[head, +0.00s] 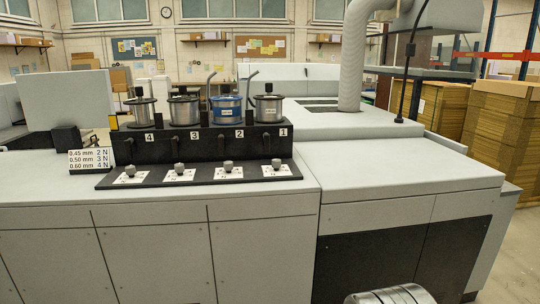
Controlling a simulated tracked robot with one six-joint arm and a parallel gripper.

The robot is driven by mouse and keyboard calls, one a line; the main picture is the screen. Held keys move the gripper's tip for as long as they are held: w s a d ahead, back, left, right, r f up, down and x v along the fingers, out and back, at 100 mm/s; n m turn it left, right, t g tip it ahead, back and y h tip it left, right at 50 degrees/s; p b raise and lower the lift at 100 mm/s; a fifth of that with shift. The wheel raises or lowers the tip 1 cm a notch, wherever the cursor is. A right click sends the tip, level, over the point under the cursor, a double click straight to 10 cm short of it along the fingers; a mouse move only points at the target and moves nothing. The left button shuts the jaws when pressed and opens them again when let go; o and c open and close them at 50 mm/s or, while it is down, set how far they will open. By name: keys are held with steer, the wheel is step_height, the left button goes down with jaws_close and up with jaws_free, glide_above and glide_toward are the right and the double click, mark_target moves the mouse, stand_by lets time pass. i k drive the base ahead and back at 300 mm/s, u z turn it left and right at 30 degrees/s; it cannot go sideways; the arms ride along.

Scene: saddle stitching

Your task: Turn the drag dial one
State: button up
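Several small grey drag dials sit in a row on white scale cards along a black sloped panel (110,182) at the front of the machine. The dial below number 1 (276,163) is at the right end. To its left are the dial below 2 (228,166), the dial below 3 (179,168) and the dial below 4 (131,170). Scale marks and dial settings are too small to read. Behind them, wire spools stand on a black block, numbered 4 to 1 from left to right. My gripper is not in view.
A white card (91,160) left of the panel reads 0.45 mm 2 N, 0.50 mm 3 N, 0.60 mm 4 N. The grey machine top (400,165) to the right is clear. A ribbed metal cylinder (392,295) is cut off at the bottom edge.

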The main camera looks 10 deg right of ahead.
mark_target(276, 163)
steer(key=i, duration=0.9)
steer(key=z, duration=0.05)
